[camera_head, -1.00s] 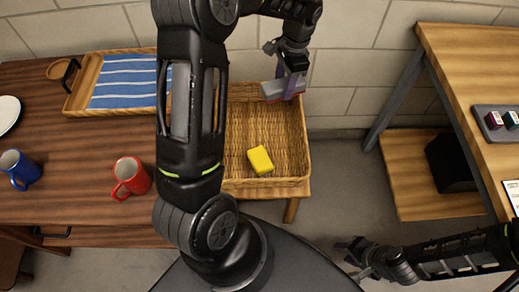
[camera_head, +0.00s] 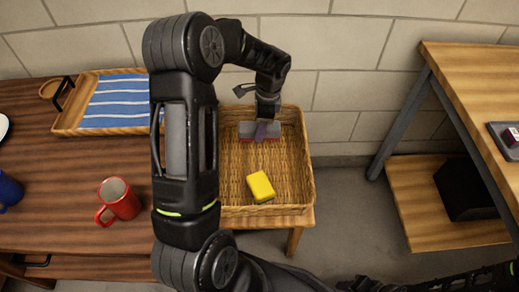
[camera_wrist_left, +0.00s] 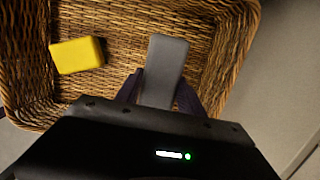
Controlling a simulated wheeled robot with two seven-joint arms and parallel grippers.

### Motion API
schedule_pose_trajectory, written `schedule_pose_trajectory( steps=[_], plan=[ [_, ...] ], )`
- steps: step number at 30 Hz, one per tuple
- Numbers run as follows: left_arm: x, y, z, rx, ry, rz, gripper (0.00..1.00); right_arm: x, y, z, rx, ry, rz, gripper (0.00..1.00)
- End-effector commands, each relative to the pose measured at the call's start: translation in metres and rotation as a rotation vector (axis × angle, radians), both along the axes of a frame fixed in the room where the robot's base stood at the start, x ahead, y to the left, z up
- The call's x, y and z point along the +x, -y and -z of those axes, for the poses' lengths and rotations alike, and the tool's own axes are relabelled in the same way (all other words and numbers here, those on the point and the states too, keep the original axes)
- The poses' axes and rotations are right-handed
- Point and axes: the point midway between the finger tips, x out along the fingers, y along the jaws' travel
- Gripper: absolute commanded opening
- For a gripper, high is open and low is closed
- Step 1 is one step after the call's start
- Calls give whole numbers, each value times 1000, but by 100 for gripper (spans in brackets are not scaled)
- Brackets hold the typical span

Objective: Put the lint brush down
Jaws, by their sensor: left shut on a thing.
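The lint brush (camera_head: 262,131) is a grey block with a red underside edge. It is in my left gripper (camera_head: 268,125), over the back part of the wicker basket (camera_head: 306,150). In the left wrist view the grey brush (camera_wrist_left: 164,68) sits between the two dark fingers of the left gripper (camera_wrist_left: 158,92), inside the basket's outline. I cannot tell whether the brush touches the basket floor. Only a dark part of my right arm shows at the lower right of the head view; its fingers cannot be made out.
A yellow sponge (camera_head: 260,186) lies in the basket, also in the left wrist view (camera_wrist_left: 77,55). On the dark table stand a red mug (camera_head: 120,200), a blue mug (camera_head: 9,190) and a wooden tray (camera_head: 70,119) with a striped blue cloth. A wooden workbench (camera_head: 470,75) stands right.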

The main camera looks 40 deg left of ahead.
Motion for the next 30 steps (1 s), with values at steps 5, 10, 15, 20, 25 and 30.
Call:
schedule_pose_trajectory(
  steps=[5,10,15,20,25,30],
  plan=[
    [0,0,30,0,-1,-1,3,2,2,10,-4,4,6,36],
    [0,0,31,0,0,-2,3,3,3,9,-4,5,6,36],
    [0,0,32,0,0,-2,3,3,3,9,-4,5,6,36],
    [-1,0,51,0,-2,-1,3,4,4,16,-6,6,9,36],
    [0,0,69,0,-1,-1,3,5,5,21,-8,9,13,36],
    [0,0,69,0,0,-1,3,6,5,20,-8,9,13,36]
  ],
)
